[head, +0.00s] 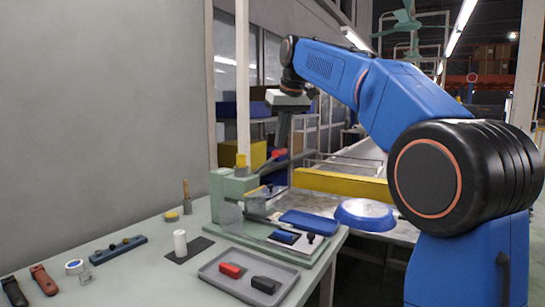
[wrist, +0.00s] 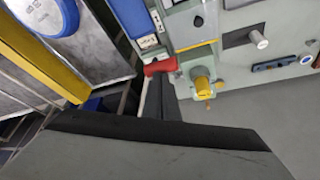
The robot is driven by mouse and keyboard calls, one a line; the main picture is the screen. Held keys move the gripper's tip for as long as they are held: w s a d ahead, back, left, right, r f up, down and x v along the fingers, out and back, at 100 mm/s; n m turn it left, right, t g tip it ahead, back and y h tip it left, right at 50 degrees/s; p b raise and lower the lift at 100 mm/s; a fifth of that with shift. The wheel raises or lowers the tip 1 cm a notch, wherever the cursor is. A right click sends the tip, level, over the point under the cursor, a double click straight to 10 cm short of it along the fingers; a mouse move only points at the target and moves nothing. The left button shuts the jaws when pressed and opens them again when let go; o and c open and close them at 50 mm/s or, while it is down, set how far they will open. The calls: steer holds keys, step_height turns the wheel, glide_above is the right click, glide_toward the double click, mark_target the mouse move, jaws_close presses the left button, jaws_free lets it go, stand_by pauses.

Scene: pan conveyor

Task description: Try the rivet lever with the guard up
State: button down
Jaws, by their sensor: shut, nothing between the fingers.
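The pale green rivet press (head: 232,186) stands on the bench, and its lever has a red handle (head: 277,154) raised to the right. The red handle also shows in the wrist view (wrist: 160,66), beside the press's yellow top part (wrist: 201,84). My gripper (head: 281,146) is shut and empty, pointing down with its tips close to the red handle. I cannot tell whether they touch it. A clear panel (head: 230,215), perhaps the guard, shows low on the press; its position up or down is unclear. The working area under the press is partly hidden.
A blue flat piece (head: 310,222) lies by the press, with a blue round pan (head: 364,212) to its right. A grey tray (head: 213,273) holds a red and a black block. A yellow rail (head: 342,186) runs behind the pan. The bench's left middle has free room.

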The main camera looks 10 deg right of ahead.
steer(key=shift+f, duration=0.65)
stand_by(2.1)
step_height(320, 180, up, 9)
stand_by(1.3)
steer(key=s+d+f+m, duration=0.1)
steer(key=s+d+f, duration=0.2)
steer(key=s+f, duration=1.7)
steer(key=s+d+f+m+h, duration=0.1)
steer(key=s+d+f, duration=0.3)
steer(key=s+f, duration=1.7)
step_height(320, 180, down, 4)
steer(key=shift+s+f+m, duration=0.25)
steer(key=shift+s+m, duration=0.05)
steer(key=shift+m, duration=0.2)
steer(key=shift+r, duration=0.15)
